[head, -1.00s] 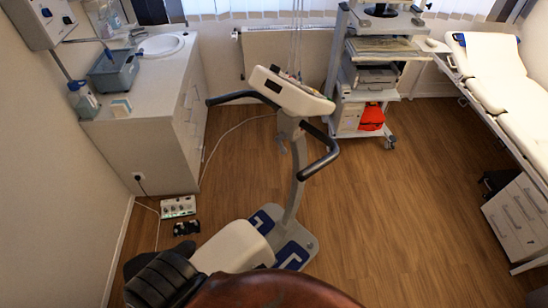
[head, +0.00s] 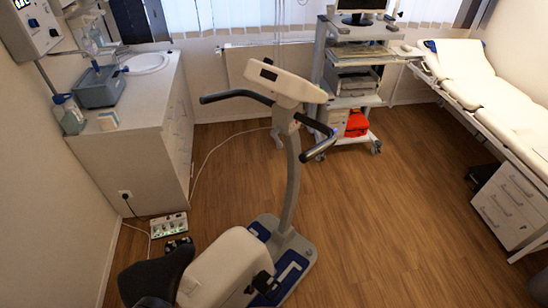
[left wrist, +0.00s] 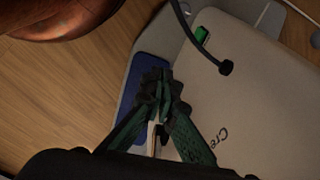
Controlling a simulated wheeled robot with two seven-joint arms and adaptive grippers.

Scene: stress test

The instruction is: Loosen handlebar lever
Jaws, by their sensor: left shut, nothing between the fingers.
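The exercise bike stands mid-floor in the head view, with its grey post (head: 291,185) rising to a white console (head: 287,82). Black handlebars (head: 236,96) spread to both sides of the console. A small grey part (head: 278,138) hangs at the post just under the console; I cannot tell whether it is the handlebar lever. In the left wrist view, my left gripper (left wrist: 161,88) is shut and empty, with its tips over a blue pad beside a cream housing (left wrist: 255,95) with partly visible lettering. I cannot pick this gripper out in the head view. My right gripper is not in view.
A sink cabinet (head: 130,130) stands at left, with a power box (head: 169,225) and cable on the floor beside it. A wheeled equipment cart (head: 350,95) stands behind the bike. A couch (head: 480,85) lines the right wall. The floor right of the bike is clear.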

